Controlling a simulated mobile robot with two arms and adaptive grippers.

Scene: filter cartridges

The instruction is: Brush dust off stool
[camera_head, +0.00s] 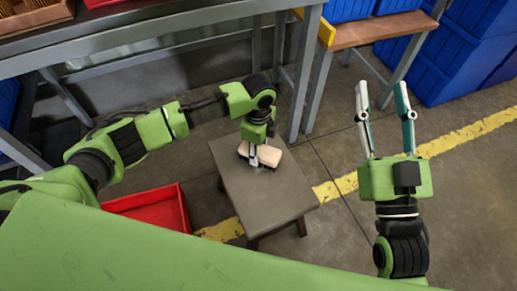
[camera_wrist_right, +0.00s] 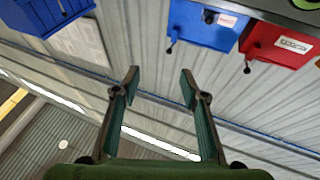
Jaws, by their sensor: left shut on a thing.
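The stool (camera_head: 285,196) stands on the floor in the middle of the head view, with a flat grey-brown top. A light tan brush-like block (camera_head: 271,157) is at the far part of the stool top. My left gripper (camera_head: 262,163) points down over it and is shut on it; whether the block touches the top all along is hard to tell. No separate dust can be made out on the top. My right gripper (camera_head: 386,113) is raised to the right of the stool, open and empty. In the right wrist view its fingers (camera_wrist_right: 160,88) stand apart with nothing between them.
A red bin (camera_head: 152,209) sits on the floor left of the stool. Metal table legs (camera_head: 308,75) stand close behind the stool. Blue crates (camera_head: 445,65) are stacked at the back right. Floor with a yellow line (camera_head: 468,135) is free to the right.

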